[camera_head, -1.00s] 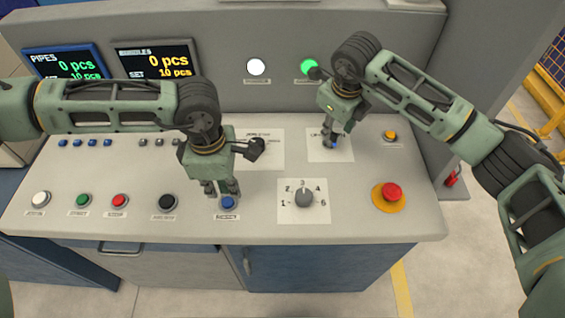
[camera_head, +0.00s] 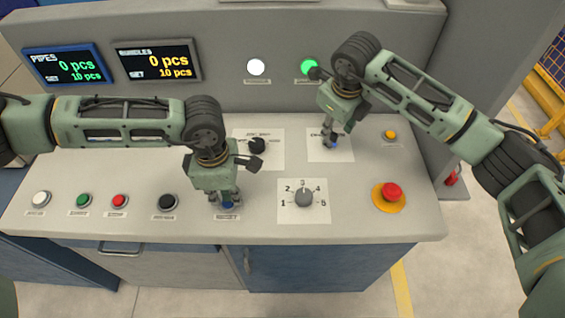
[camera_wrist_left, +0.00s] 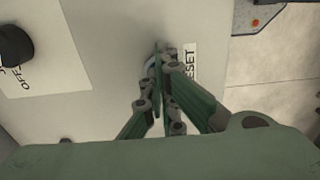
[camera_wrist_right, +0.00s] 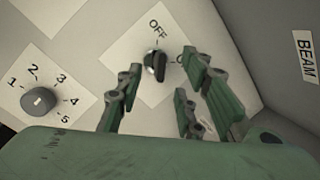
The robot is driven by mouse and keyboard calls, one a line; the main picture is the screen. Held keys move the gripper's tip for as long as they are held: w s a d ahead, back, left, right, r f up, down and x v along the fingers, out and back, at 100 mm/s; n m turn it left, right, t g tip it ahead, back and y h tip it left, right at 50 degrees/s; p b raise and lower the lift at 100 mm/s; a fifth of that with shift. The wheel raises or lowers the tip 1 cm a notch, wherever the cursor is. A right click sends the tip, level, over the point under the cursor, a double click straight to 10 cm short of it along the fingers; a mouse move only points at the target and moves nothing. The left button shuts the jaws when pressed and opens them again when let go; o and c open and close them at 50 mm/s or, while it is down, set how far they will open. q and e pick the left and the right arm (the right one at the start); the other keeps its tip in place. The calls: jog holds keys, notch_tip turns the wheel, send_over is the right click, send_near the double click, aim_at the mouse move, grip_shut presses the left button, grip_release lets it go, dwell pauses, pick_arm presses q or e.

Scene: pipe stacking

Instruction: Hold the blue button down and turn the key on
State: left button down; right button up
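The blue button (camera_head: 228,205) is at the console's front edge, partly hidden under my left gripper (camera_head: 225,196). In the left wrist view my left gripper (camera_wrist_left: 160,52) has its fingertips together over the spot by the RESET label; contact and how far the button is pressed cannot be told. The key switch (camera_wrist_right: 155,64) is dark, on a white plate, its handle pointing roughly to OFF. My right gripper (camera_wrist_right: 162,66) is open, its fingers on either side of the key with gaps. In the head view my right gripper (camera_head: 331,138) stands over the key's plate (camera_head: 343,153).
A numbered dial (camera_head: 304,198) sits between the arms, a red emergency button (camera_head: 391,192) at right. A black knob (camera_head: 257,146) is behind my left gripper. White (camera_head: 256,67) and green (camera_head: 310,67) lamps are on the back panel. White, green, red and black buttons line the left front.

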aim_at(333, 132)
jog(key=shift+f, duration=0.1)
dwell(0.3)
jog(key=shift+x, duration=2.5)
jog(key=shift+d, duration=0.1)
grip_shut()
